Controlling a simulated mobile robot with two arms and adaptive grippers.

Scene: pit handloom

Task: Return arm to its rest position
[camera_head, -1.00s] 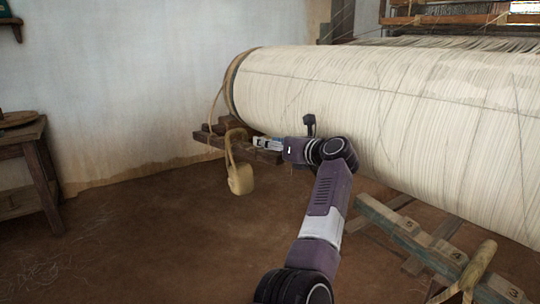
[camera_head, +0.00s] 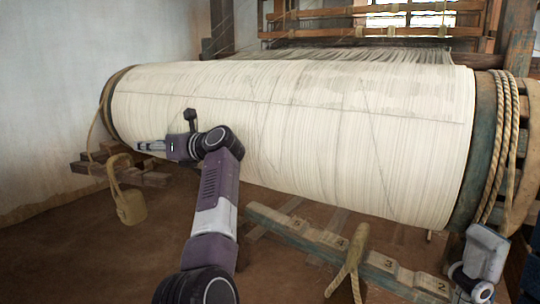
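My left arm comes up from the bottom of the head view. Its gripper (camera_head: 140,146) points left in front of the lower left part of the cream warp beam (camera_head: 300,130). Its small silver fingers are seen side-on, and I cannot tell whether there is a gap between them. No object shows in them. A tan weight (camera_head: 130,206) hangs from a rope loop below and left of this gripper, apart from it. Part of my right arm (camera_head: 485,252) shows at the lower right, by the beam's right end. I cannot make out its gripper fingers.
Coiled ropes (camera_head: 497,150) hang at the beam's right end. A numbered wooden rail (camera_head: 330,240) crosses below the beam, with a wooden peg and rope (camera_head: 352,262) at it. A dark wooden bracket (camera_head: 145,178) juts out at left. The earthen floor at lower left is clear.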

